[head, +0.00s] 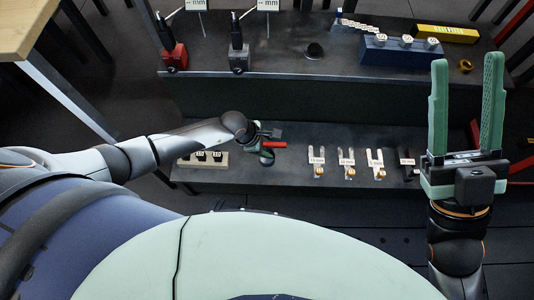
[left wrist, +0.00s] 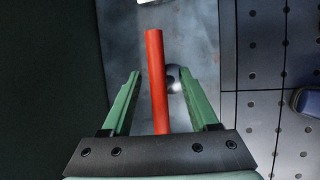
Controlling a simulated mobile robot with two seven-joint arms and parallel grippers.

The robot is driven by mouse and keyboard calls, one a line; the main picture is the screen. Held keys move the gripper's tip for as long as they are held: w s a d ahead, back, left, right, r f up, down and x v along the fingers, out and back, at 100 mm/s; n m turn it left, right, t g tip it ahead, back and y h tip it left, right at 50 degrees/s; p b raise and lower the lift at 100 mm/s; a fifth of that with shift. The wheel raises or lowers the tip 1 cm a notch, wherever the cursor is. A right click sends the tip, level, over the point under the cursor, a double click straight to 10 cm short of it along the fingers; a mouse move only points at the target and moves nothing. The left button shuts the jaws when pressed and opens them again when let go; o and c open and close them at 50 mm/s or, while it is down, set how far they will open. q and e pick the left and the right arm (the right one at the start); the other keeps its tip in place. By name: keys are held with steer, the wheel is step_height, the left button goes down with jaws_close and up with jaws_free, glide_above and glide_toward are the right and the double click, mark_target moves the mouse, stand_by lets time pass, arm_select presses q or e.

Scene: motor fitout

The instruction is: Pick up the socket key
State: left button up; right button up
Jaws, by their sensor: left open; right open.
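The socket key appears to be the tool with a red bar handle (head: 274,144) at the lower shelf. In the left wrist view its red bar (left wrist: 156,75) runs lengthwise between my fingers, with a round grey metal part beside it. My left gripper (head: 267,157) is open, pointing down over the lower shelf, its fingers on either side of the bar with gaps visible. My arm and gripper hide much of the tool in the head view. My right gripper (head: 466,60) is open, empty and raised at the right, fingers pointing up.
The lower shelf (head: 290,178) holds a pale block with dark sockets (head: 203,158) at left and several small labelled pieces (head: 346,163) at right. The upper shelf (head: 280,62) carries red (head: 173,56) and grey tools, a blue block (head: 402,50) and a yellow box (head: 446,33).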

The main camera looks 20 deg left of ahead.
arm_select(q)
steer(key=b+x, duration=0.1)
steer(key=x, duration=0.1)
steer(key=shift+w+d+f, duration=0.1)
steer(key=shift+f, duration=0.15)
jaws_close()
stand_by(0.3)
steer(key=shift+r, duration=0.1)
stand_by(0.8)
